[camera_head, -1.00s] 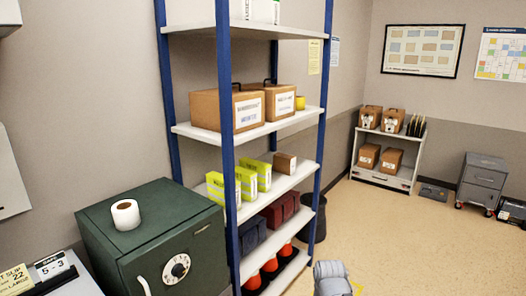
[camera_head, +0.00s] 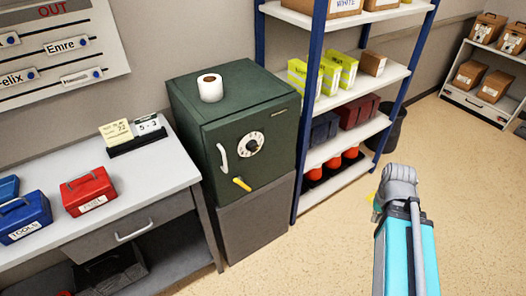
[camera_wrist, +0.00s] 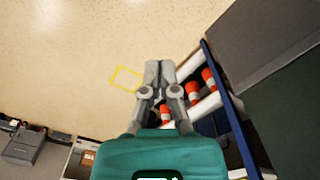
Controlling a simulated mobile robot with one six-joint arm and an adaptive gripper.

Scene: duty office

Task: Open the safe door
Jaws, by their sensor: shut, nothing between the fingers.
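The green safe (camera_head: 230,120) stands on a grey base cabinet, left of the blue-post shelf rack. Its door faces front and looks shut. The door carries a white curved handle (camera_head: 223,157), a round dial (camera_head: 250,144) and a yellow key or lever (camera_head: 242,184) low down. My gripper (camera_wrist: 158,68) is shut and empty in the wrist view, over open floor and well away from the safe door. In the head view my arm is at the lower right; the fingertips do not show clearly there.
A toilet roll (camera_head: 210,88) sits on the safe. The shelf rack (camera_head: 372,87) stands close at its right. A desk (camera_head: 150,190) with red (camera_head: 89,191) and blue (camera_head: 22,216) toolboxes is at its left. The floor (camera_head: 310,260) before the safe is clear.

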